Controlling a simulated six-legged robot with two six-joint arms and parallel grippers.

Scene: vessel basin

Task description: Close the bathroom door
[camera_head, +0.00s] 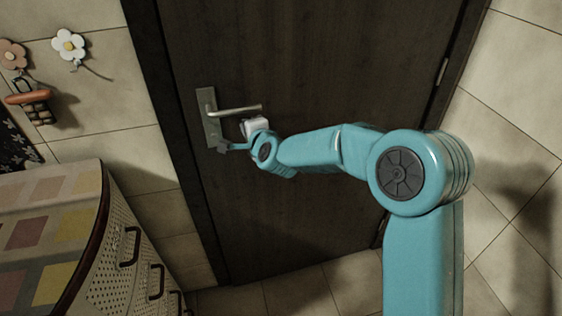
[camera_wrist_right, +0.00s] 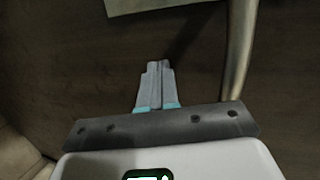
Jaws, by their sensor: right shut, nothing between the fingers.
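The dark brown bathroom door (camera_head: 300,60) fills the middle of the head view, with its left edge alongside the dark frame (camera_head: 165,110). I cannot tell whether it is fully shut. A metal handle plate (camera_head: 209,122) with a lever (camera_head: 236,110) sits near its left edge. My right gripper (camera_head: 222,148) is at the lower end of the plate, just below the lever. In the right wrist view its fingers (camera_wrist_right: 158,68) are shut and empty before the door face, with the lever (camera_wrist_right: 239,50) to their right. Contact with the door is unclear. My left gripper is out of view.
A cabinet (camera_head: 100,235) with a checkered top and drawer handles stands at lower left. Flower-shaped hooks (camera_head: 68,45) and a small hanging item (camera_head: 30,98) are on the left tiled wall. A hinge (camera_head: 442,70) shows at the door's right side. Tiled floor (camera_head: 300,290) lies below.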

